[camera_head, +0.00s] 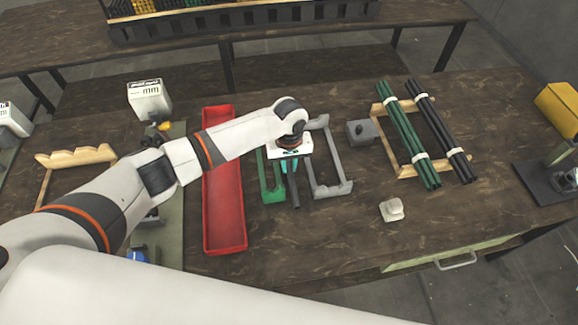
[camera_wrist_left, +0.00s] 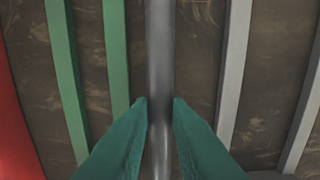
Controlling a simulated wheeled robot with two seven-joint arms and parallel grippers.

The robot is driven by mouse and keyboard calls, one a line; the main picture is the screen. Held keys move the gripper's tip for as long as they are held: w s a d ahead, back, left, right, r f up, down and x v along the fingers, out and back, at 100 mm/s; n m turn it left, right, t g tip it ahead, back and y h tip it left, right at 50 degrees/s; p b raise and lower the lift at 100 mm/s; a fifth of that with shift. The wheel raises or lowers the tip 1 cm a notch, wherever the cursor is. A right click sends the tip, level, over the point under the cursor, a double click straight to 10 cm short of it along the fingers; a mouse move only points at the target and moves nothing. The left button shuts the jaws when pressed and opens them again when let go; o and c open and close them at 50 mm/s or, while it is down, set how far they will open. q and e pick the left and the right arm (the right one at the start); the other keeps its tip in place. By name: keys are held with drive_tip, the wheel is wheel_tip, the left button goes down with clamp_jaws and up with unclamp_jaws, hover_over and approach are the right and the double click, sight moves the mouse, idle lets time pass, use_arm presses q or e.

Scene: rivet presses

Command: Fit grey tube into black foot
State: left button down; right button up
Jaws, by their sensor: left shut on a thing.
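My left gripper (camera_head: 290,168) is over the table between a green rack and a grey rack. Its teal fingers (camera_wrist_left: 160,112) are closed around the grey tube (camera_wrist_left: 160,45) in the left wrist view. The tube runs lengthwise through the picture, and both its ends are out of that view. In the head view a short dark end of the tube (camera_head: 296,198) shows below the fingers; the gripper hides most of the rest. I cannot pick out the black foot with certainty. My right gripper is not in view.
A long red tray (camera_head: 225,235) lies left of the green rack (camera_head: 270,192). The grey rack (camera_head: 345,187) is right of the gripper. A grey block (camera_head: 361,134), a wooden rack (camera_head: 404,171) with bundled green and black rods, and a small pale block (camera_head: 392,210) stand further right.

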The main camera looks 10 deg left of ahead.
sight(289, 167)
use_arm(q)
wheel_tip(289, 167, up, 9)
drive_tip(key=s+a+r+m, duration=0.2)
drive_tip(key=s+a+r, duration=0.2)
drive_tip(key=s, duration=0.4)
drive_tip(key=s+a+r+m, duration=0.2)
drive_tip(key=s+a+r, duration=0.2)
drive_tip(key=s+r, duration=0.2)
drive_tip(key=shift+s+m, duration=0.3)
drive_tip(key=shift+s, duration=0.8)
